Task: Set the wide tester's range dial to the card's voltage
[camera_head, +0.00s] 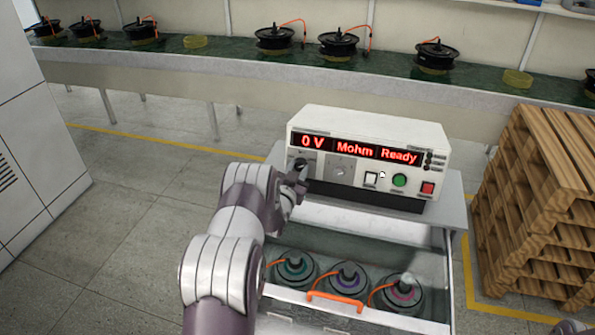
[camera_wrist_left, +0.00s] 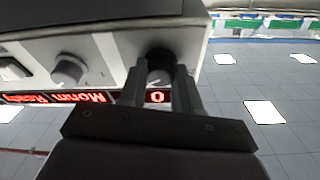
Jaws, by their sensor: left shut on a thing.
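The wide tester (camera_head: 368,147) is a white box with a red display reading "0 V", "Mohm" and "Ready". Its dark range dial (camera_head: 300,164) is at the front panel's left end, below "0 V"; it also shows in the left wrist view (camera_wrist_left: 160,62). My left gripper (camera_head: 297,181) is at this dial, its fingers shut on it from both sides, as the left wrist view (camera_wrist_left: 160,82) shows. The fingers partly hide the dial, and its pointer setting cannot be read. No voltage card is discernible.
A second knob (camera_head: 341,172), a white switch (camera_head: 371,179), a green button (camera_head: 399,180) and a red switch (camera_head: 428,188) line the panel. Below, an open drawer (camera_head: 447,280) with an orange handle holds three motors. Wooden pallets (camera_head: 535,210) stand right; a conveyor runs behind.

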